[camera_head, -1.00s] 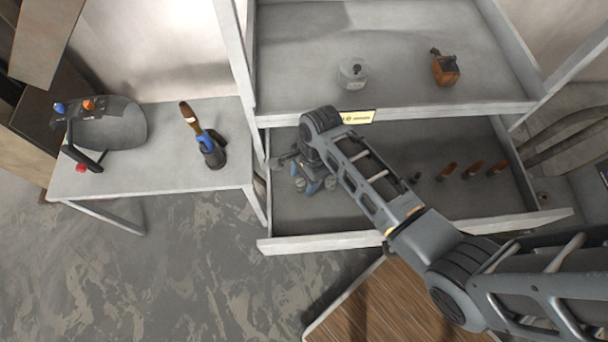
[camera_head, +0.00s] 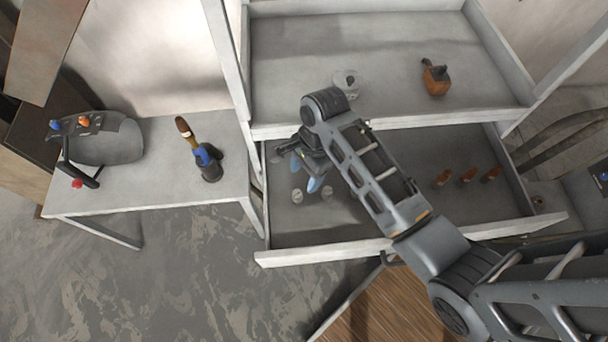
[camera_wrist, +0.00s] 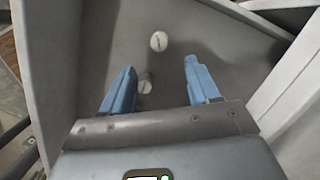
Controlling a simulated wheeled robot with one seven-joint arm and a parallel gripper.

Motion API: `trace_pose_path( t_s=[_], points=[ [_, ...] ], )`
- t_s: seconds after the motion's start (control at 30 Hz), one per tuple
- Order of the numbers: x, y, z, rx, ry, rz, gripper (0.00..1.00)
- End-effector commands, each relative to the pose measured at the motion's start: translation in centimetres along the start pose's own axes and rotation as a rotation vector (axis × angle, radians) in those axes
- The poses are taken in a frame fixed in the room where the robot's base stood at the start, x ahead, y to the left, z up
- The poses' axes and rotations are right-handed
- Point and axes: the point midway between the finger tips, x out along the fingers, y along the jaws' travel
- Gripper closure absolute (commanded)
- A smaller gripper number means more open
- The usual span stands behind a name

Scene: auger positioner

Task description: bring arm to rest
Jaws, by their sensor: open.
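My gripper (camera_head: 308,181) hangs over the left part of the open lower drawer (camera_head: 445,217). In the wrist view its two blue fingers (camera_wrist: 160,90) stand apart with nothing held between them. Two small pale round pieces lie on the drawer floor. One piece (camera_wrist: 158,41) lies beyond the fingertips and the other (camera_wrist: 145,84) shows between the fingers. My arm reaches across the drawer from the lower right of the head view.
Several brown-handled pieces (camera_head: 467,175) stand at the drawer's right. A side table (camera_head: 150,185) at left bears a control device (camera_head: 115,142) and a blue-and-brown tool (camera_head: 207,155).

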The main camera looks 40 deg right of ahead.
Motion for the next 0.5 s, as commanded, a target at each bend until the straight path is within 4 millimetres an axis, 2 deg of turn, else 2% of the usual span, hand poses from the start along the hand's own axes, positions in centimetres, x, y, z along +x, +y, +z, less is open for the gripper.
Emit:
trace_pose_path(
  t_s=[0.37,0.5],
  points=[
    [0.03,0.0,0.0,-0.001,0.0,-0.001,0.39],
    [0.62,0.9,-0.2,-0.037,0.01,-0.028,0.39]
  ],
)
